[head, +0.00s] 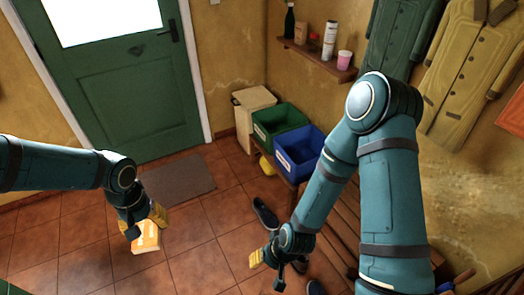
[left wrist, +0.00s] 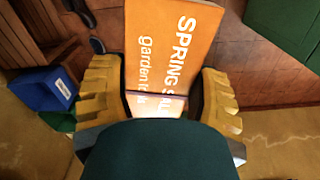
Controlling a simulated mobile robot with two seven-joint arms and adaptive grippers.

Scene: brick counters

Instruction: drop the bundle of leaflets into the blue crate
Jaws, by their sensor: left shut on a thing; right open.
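The bundle of leaflets (head: 146,237) is orange with white print and hangs in my left gripper (head: 143,217) above the tiled floor. In the left wrist view the leaflets (left wrist: 165,50) show "SPRING" lettering and a dark band, between the yellow fingers of my left gripper (left wrist: 160,100). The blue crate (head: 299,153) stands at the bench's far end, to the right of and beyond my left gripper. The blue crate also shows at the left of the left wrist view (left wrist: 42,86). My right gripper (head: 267,262) is open and empty, low beside the bench.
A green crate (head: 277,124) stands right behind the blue crate, with a cream bin (head: 252,110) beyond it. Shoes (head: 265,214) lie on the floor by the slatted bench (head: 345,222). A doormat (head: 178,179) lies before the green door (head: 125,90). A shelf (head: 315,57) holds bottles.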

